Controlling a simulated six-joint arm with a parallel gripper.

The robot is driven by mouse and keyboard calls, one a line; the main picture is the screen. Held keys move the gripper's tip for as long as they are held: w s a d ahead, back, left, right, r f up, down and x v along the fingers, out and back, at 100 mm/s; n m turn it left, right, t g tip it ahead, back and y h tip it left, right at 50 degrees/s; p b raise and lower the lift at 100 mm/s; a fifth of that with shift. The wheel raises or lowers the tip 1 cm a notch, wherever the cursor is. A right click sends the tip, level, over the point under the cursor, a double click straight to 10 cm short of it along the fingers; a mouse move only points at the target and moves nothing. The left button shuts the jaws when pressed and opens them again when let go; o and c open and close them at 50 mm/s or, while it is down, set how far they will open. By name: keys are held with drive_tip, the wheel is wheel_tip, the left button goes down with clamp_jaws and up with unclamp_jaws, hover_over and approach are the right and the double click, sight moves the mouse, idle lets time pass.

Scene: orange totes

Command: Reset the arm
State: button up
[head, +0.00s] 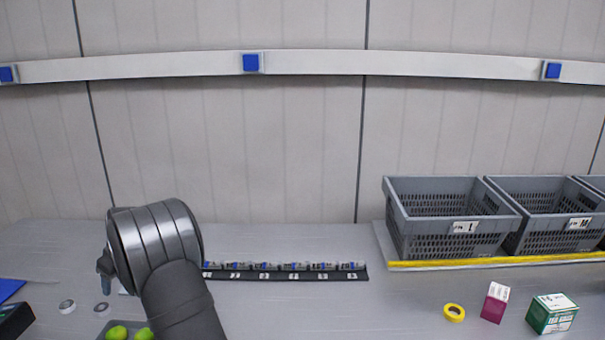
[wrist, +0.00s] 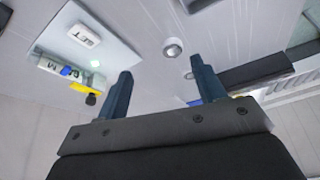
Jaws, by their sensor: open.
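My gripper (wrist: 160,85) is in the wrist view with its two dark blue fingers wide apart and nothing between them. It is open and empty above the grey table. In the head view my arm rises at the lower left, and the gripper is mostly hidden behind it; only a small dark part (head: 104,263) shows at its left side.
A black labelled rack (head: 285,275) lies right of my arm. Grey crates (head: 440,215) stand at the right behind a yellow strip. A tape ring (head: 454,313), magenta box (head: 495,302) and green box (head: 552,314) lie in front. Green fruits (head: 117,333) sit lower left.

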drive_tip(key=shift+n, duration=0.4)
drive_tip(key=s+a+f, duration=0.2)
drive_tip(key=s+a, duration=0.1)
drive_tip(key=a, duration=0.1)
drive_tip(key=s+a+f, duration=0.2)
drive_tip(key=s+a, duration=0.2)
drive_tip(key=s+a+f, duration=0.2)
drive_tip(key=s+a, duration=0.1)
drive_tip(key=a, duration=0.1)
drive_tip(key=shift+s+f, duration=0.25)
drive_tip(key=shift+f, duration=0.05)
drive_tip(key=x, duration=0.3)
drive_tip(key=shift+s+f, duration=0.15)
drive_tip(key=shift+s, duration=0.25)
drive_tip(key=shift+f, duration=0.65)
